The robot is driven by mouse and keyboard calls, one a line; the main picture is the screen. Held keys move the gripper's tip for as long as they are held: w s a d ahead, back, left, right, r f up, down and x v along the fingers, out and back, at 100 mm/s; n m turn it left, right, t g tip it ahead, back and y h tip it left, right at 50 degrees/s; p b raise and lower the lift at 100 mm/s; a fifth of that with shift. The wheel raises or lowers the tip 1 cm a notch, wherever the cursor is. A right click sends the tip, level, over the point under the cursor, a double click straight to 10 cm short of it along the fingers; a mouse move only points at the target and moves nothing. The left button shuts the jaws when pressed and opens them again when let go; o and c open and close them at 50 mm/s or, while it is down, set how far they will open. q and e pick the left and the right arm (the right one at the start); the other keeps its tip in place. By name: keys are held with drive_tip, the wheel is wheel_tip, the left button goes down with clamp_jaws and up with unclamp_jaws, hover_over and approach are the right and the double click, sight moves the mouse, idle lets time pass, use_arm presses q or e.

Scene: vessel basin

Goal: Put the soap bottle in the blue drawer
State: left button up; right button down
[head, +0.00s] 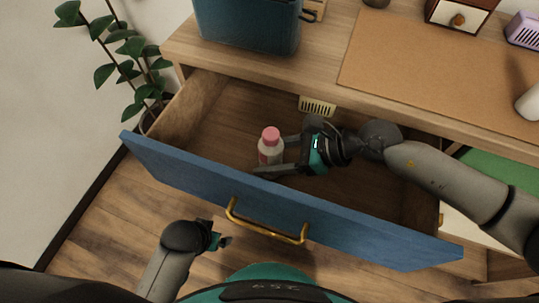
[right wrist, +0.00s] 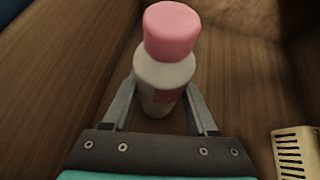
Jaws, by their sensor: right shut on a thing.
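The soap bottle (head: 270,148) is pale with a pink cap and stands upright within the open blue drawer (head: 290,206). My right gripper (head: 272,156) reaches into the drawer and is shut on the bottle. In the right wrist view the bottle (right wrist: 166,75) sits between the two fingers (right wrist: 160,102), with the drawer's wooden inside around it. I cannot tell whether its base touches the drawer floor. My left gripper (head: 222,241) is in front of the drawer, left of the brass handle (head: 262,230) and apart from it; its jaws are too small to judge.
A cream slotted item (head: 317,106) lies at the back of the drawer; it also shows in the right wrist view (right wrist: 297,152). On the desk (head: 325,75) are a dark blue box (head: 248,25) and a brown mat (head: 440,70). A plant (head: 125,50) stands at the left.

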drive_tip(key=shift+f, duration=0.15)
drive_tip(key=shift+c, duration=1)
unclamp_jaws()
use_arm(q)
drive_tip(key=shift+w+r, duration=0.1)
drive_tip(key=shift+r, duration=0.15)
use_arm(e)
drive_tip(key=shift+d+r, duration=0.25)
drive_tip(key=shift+r, duration=0.1)
use_arm(q)
drive_tip(key=shift+g, duration=0.3)
drive_tip(key=f, duration=0.1)
drive_tip(key=s+f+p, duration=0.2)
drive_tip(key=f, duration=0.1)
drive_tip(key=shift+s+a+f, duration=0.1)
drive_tip(key=shift+s+a, duration=0.05)
drive_tip(key=shift+a, duration=0.2)
use_arm(e)
drive_tip(key=v, duration=1.1)
drive_tip(key=shift+d, duration=0.15)
drive_tip(key=shift+r, duration=0.1)
